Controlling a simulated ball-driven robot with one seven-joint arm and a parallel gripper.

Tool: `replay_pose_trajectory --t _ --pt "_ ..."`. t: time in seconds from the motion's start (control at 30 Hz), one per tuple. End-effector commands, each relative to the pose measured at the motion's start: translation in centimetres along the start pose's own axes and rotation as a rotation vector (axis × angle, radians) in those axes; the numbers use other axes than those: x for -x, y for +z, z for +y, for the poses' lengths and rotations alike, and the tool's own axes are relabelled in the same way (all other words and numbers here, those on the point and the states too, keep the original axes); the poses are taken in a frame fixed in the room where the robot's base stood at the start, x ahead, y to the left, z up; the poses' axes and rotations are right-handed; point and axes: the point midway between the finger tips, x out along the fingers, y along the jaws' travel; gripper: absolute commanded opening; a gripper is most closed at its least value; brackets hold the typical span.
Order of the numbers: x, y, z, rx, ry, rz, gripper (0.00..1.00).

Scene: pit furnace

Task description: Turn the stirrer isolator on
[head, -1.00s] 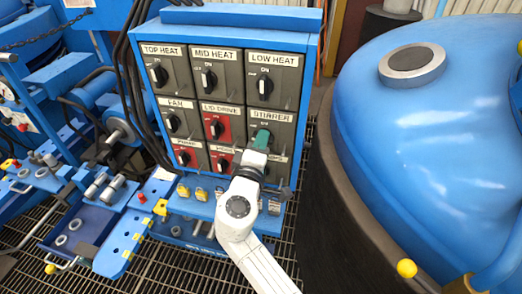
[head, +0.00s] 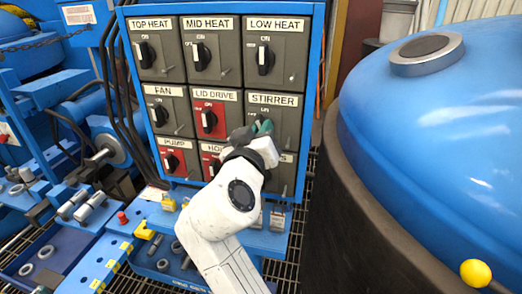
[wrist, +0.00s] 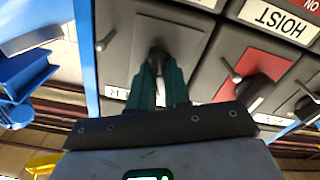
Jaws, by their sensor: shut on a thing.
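The stirrer isolator is a grey panel (head: 285,115) labelled STIRRER, at the right of the middle row of the blue switch cabinet in the head view. My gripper (head: 262,127) is in front of it, with its green fingers at the knob. In the wrist view my gripper (wrist: 160,85) is shut on the black stirrer knob (wrist: 158,56), a finger on each side. The grey panel around the knob (wrist: 185,45) shows there, with its label mostly hidden. The fingers cover most of the knob, so I cannot read its pointer position.
The red LID DRIVE panel (head: 208,113) is left of the stirrer, LOW HEAT (head: 285,60) above it. The HOIST label (wrist: 272,20) shows upside down in the wrist view. A large blue furnace lid (head: 440,140) stands close on the right. A bench with fittings is at lower left.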

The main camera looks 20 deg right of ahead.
Motion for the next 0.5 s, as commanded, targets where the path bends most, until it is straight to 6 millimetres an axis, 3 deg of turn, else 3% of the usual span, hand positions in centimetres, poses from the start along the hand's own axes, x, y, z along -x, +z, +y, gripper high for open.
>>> replay_pose_trajectory --t 0.03,0.5 --pt "0.01 0.78 -0.4 -0.044 -0.001 -0.002 0.0" --pt "0.02 0.48 -0.27 -0.364 -0.001 -0.005 0.0"
